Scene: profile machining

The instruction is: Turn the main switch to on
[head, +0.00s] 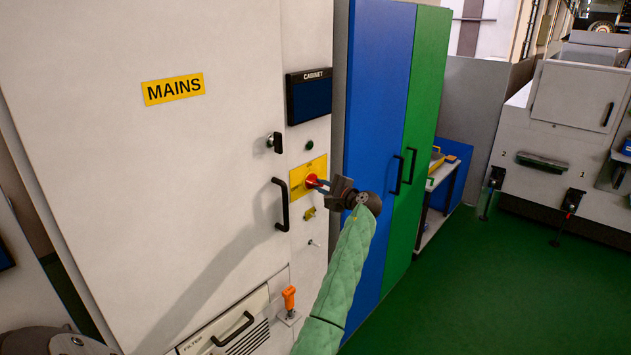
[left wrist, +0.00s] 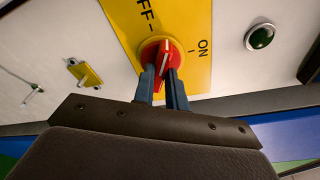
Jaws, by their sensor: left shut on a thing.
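The main switch is a red rotary knob (left wrist: 166,50) on a yellow plate (left wrist: 185,14), marked OFF on the left and ON on the right in the left wrist view. The white line on the knob points up in that view, between the two marks. The plate (head: 297,183) is on the white cabinet in the head view, with the red knob (head: 311,181) at its right part. My left gripper (left wrist: 161,76) is shut on the knob, a blue finger on each side. In the head view the left gripper (head: 319,184) hides part of the knob. My right gripper is not in view.
The cabinet front has a MAINS label (head: 173,89), a black door handle (head: 281,204), a keyed latch (head: 275,142), a green button (head: 309,145) and a small yellow switch (head: 309,213). An orange handle (head: 289,297) stands below. Blue (head: 375,110) and green (head: 425,130) lockers stand to the right.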

